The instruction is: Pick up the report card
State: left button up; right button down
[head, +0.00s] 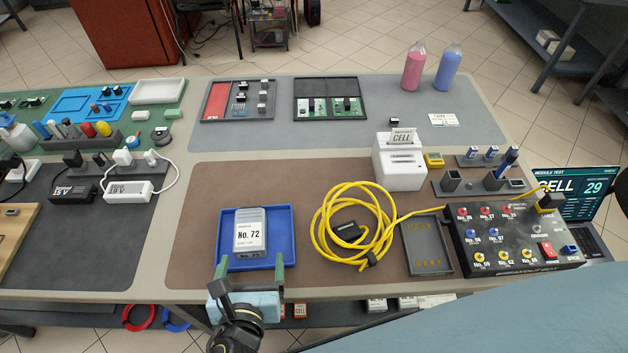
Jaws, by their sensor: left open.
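A white card printed "CELL" (402,136) stands up out of the top of a white box-shaped printer (399,172), right of centre on the brown mat. A small printed white card (443,120) lies flat on the grey mat further back; which one is the report card I cannot tell for sure. My left gripper (250,272) is open, its green fingers apart at the front edge of the blue tray (287,255). A grey module labelled "No. 72" (250,232) lies in that tray, beyond the fingers and not gripped. My right gripper is not in view.
A coiled yellow cable (322,225) lies between tray and printer. A dark shallow tray (427,246) and a black test box (512,240) with coloured jacks are at the right, by a laptop (572,190). Pink (413,68) and blue (449,68) bottles stand at the back.

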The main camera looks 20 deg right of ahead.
aim_at(398, 136)
jog(key=z, duration=1.2)
